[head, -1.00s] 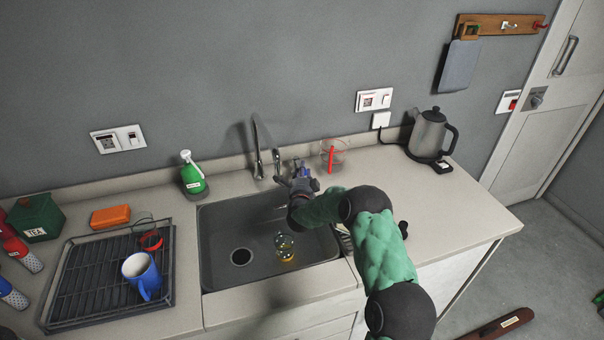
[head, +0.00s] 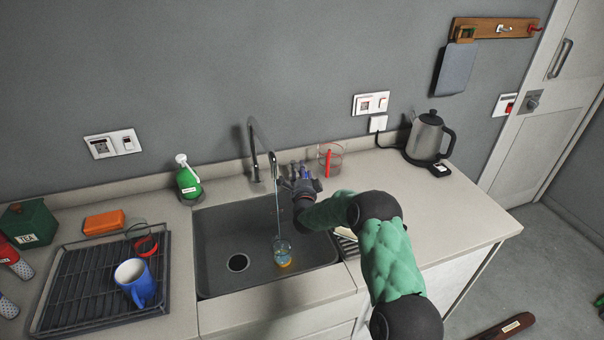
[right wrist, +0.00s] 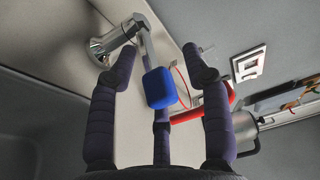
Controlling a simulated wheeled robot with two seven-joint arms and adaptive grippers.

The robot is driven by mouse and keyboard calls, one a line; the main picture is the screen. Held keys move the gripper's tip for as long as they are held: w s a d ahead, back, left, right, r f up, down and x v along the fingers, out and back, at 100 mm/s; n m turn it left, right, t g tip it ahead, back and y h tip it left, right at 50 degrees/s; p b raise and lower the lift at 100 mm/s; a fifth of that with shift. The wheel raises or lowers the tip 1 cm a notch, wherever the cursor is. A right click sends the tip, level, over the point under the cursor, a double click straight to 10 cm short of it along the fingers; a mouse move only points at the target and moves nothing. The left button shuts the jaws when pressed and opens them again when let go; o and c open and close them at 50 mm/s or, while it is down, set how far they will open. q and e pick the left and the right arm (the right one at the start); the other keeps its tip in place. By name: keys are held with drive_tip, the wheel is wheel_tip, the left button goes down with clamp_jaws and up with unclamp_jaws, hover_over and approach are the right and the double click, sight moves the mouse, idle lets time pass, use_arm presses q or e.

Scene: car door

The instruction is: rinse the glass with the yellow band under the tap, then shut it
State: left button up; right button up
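The glass with the yellow band (head: 282,252) stands in the sink (head: 225,222), right of the drain. The tap (head: 252,150) arches over the sink, and a thin stream of water (head: 277,205) falls from its spout to the glass. My right gripper (head: 300,176) is just right of the tap. In the right wrist view its fingers (right wrist: 150,65) are spread apart, with a blue block (right wrist: 160,88), apparently the end of the tap's lever, showing between them. I cannot tell whether a finger touches it. My left gripper is not in view.
A clear container with a red handle (head: 331,160) stands right of my right gripper, and a kettle (head: 429,137) farther right. A green bottle (head: 188,178) stands left of the tap. A drying rack (head: 75,312) holds a blue mug (head: 138,284) and a red-banded glass (head: 145,246).

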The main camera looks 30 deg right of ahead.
drive_tip(key=v, duration=1.2)
